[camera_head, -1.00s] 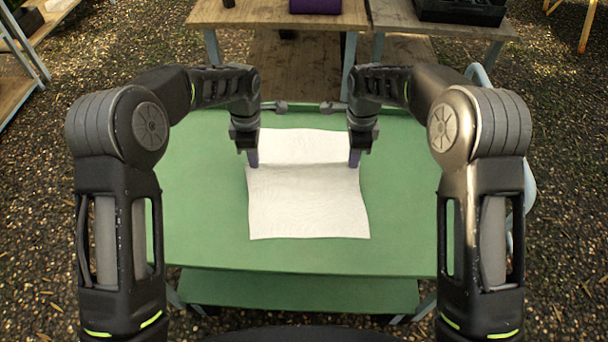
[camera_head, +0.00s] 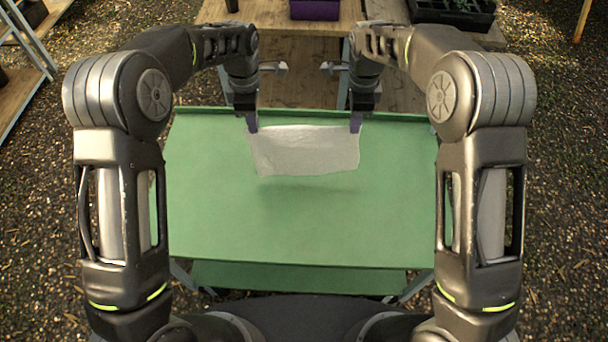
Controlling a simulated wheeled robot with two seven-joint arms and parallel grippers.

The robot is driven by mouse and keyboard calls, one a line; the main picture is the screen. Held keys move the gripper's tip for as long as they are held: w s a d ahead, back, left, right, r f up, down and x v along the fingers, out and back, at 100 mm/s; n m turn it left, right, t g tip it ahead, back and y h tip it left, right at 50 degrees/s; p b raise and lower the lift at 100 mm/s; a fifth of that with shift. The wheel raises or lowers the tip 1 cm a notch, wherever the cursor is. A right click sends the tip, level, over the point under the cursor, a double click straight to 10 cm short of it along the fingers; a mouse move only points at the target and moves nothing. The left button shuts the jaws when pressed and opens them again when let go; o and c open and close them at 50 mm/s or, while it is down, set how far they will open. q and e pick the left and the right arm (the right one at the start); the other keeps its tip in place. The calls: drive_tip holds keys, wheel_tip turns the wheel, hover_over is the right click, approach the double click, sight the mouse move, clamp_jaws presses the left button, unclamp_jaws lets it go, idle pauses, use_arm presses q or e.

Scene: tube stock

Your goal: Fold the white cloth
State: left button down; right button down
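The white cloth (camera_head: 305,150) hangs above the green table (camera_head: 230,215) between my two grippers. A soft shadow lies on the table just below its near edge. My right gripper (camera_head: 355,124) is at the upper right corner, likewise apparently shut on the cloth. The cloth's top edge sags slightly between them. I cannot tell whether any of the cloth's far side touches the table.
The near half of the green table is bare. Behind it stand wooden benches with a purple container (camera_head: 315,10) and a black tray of plants (camera_head: 452,14). Another shelf (camera_head: 22,85) stands at the far left on the gravel ground.

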use_arm(q)
drive_tip(key=shift+r, duration=0.5)
use_arm(e)
drive_tip(key=shift+r, duration=0.5)
